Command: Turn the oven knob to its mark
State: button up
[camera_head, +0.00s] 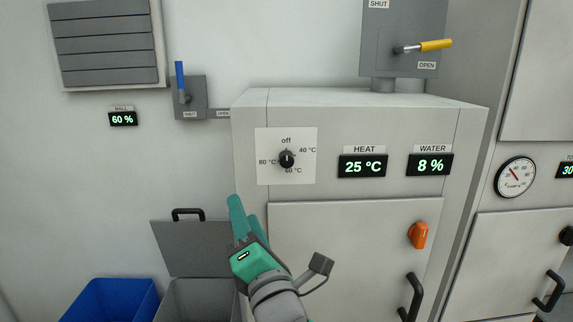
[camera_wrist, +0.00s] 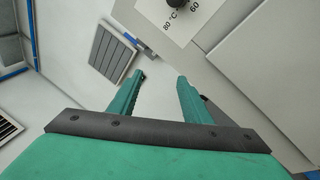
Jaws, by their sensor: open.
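The oven knob (camera_head: 286,159) is a small black dial on a white plate (camera_head: 264,174) on the front of the grey oven cabinet. The plate is marked off at the top, 40 °C upper right, 60 °C below and 80 °C at left. The knob's pointer is too small to read surely. My gripper (camera_head: 236,206) is green, open and empty, below and left of the plate, apart from the knob. In the wrist view the fingers of my gripper (camera_wrist: 160,78) stand apart with nothing between them; the knob (camera_wrist: 179,3) is cut off at the top edge.
The HEAT display (camera_head: 362,166) reads 25 °C and the WATER display (camera_head: 430,164) 8 %. An orange latch (camera_head: 418,235) and a black handle (camera_head: 411,297) are on the door below. A blue lever (camera_head: 180,80) is at left. An open-lidded grey bin (camera_head: 197,300) stands beside a blue bin (camera_head: 110,300).

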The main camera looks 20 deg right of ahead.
notch_tip(320, 180, up, 5)
jog(key=s+d+n+g+h, duration=0.1)
jog(key=s+d+n+h, duration=0.15)
jog(key=n, duration=0.35)
jog(key=n+g+h, duration=0.2)
jog(key=n+h, duration=0.2)
send_near(286, 161)
jog(key=x, duration=0.8)
jog(key=shift+w+d, duration=0.1)
jog(key=shift+w, duration=0.1)
jog(key=c, duration=1)
